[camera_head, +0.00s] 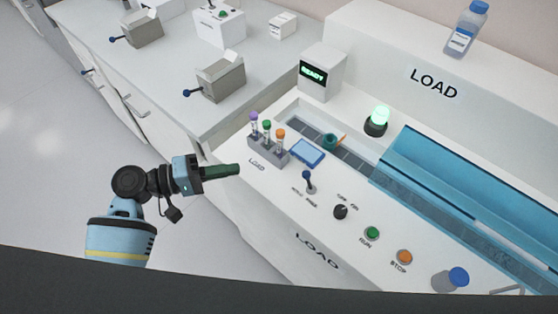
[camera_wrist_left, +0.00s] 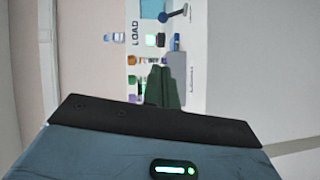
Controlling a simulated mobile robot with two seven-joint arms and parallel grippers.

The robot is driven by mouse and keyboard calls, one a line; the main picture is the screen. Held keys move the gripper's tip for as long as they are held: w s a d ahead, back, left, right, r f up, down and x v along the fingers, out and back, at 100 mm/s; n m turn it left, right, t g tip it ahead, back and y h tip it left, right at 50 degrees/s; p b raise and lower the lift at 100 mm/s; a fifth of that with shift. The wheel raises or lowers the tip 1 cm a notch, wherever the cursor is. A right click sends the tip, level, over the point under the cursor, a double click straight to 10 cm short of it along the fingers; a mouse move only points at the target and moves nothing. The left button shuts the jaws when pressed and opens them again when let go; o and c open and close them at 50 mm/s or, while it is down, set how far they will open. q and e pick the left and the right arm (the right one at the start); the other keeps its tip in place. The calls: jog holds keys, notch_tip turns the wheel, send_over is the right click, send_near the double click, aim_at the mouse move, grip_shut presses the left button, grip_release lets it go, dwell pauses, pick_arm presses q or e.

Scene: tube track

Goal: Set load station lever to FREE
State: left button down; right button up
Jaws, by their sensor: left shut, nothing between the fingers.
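My left gripper (camera_head: 236,169) has dark green fingers, shut and empty, pointing right at the station's left edge. It is well left of the lever and apart from it. Its fingers also show in the left wrist view (camera_wrist_left: 163,84). I cannot surely pick out the lever there. My right gripper is out of view.
A grey rack (camera_head: 268,151) with three capped tubes stands between my left gripper and the lever's far side. A black knob (camera_head: 340,212), green button (camera_head: 372,233) and orange button (camera_head: 404,257) sit right of the lever. Grey boxes with blue-knobbed levers (camera_head: 220,78) stand on the left bench.

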aim_at(308, 181)
pick_arm(q)
jog(key=shift+r, duration=0.15)
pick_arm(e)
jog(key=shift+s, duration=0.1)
pick_arm(q)
jog(key=shift+d, duration=0.15)
